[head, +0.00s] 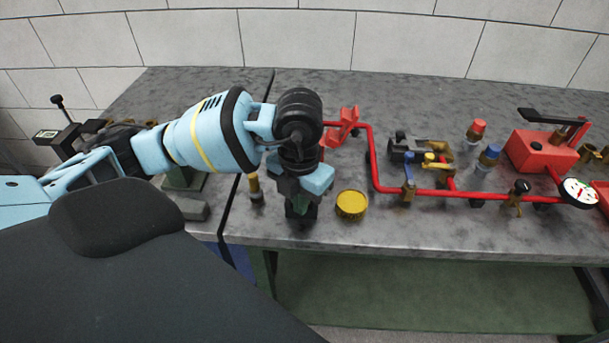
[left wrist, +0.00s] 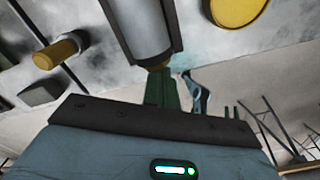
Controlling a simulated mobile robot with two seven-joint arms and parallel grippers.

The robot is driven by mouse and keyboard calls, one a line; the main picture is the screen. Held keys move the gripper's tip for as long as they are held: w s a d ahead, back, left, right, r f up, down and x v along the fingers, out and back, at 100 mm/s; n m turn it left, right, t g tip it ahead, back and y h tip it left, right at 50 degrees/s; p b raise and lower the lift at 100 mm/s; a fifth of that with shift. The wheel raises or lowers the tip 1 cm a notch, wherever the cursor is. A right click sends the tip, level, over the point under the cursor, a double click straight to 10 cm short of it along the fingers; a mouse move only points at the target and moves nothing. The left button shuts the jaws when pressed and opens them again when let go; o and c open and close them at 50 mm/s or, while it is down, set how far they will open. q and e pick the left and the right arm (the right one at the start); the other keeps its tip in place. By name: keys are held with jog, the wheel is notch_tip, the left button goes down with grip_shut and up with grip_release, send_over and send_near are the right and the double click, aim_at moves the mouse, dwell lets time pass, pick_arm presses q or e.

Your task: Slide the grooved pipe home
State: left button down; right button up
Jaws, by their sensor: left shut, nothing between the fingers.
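My left gripper (head: 302,212) points down near the front edge of the bench, between a small brass fitting and a yellow round tin. Its green fingers also show in the left wrist view (left wrist: 168,92), shut with nothing between them. In that view a pale grey cylinder in a darker holder (left wrist: 140,25) lies just beyond the fingertips. It may be the grooved pipe; I cannot tell, nor whether the fingers touch it. In the head view my gripper hides that spot. A red pipe run (head: 372,160) begins right of my wrist and runs along the bench to the right.
The yellow tin (head: 352,204) stands close right of my gripper, the brass fitting (head: 255,187) close left. Valves, a red pump box (head: 535,150) and a gauge (head: 579,192) crowd the right side. The back of the bench (head: 420,95) is clear.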

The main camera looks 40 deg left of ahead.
pick_arm(q)
jog(key=shift+w+a, duration=0.45)
jog(key=shift+w, duration=0.3)
dwell(0.4)
jog(key=shift+s+d, duration=0.15)
jog(key=shift+s, duration=0.1)
dwell(0.4)
jog(key=shift+w+d, duration=0.3)
jog(key=shift+d, duration=0.25)
jog(key=shift+w+a, duration=0.4)
jog(key=shift+w, duration=0.25)
jog(key=shift+w+a, duration=0.4)
jog(key=shift+w, duration=0.25)
dwell(1.7)
jog(key=shift+s+d, duration=0.15)
jog(key=shift+s, duration=0.15)
dwell(0.3)
jog(key=shift+s+a, duration=0.3)
jog(key=shift+a, duration=0.2)
jog(key=shift+w+a, duration=0.45)
jog(key=shift+w, duration=0.3)
dwell(0.8)
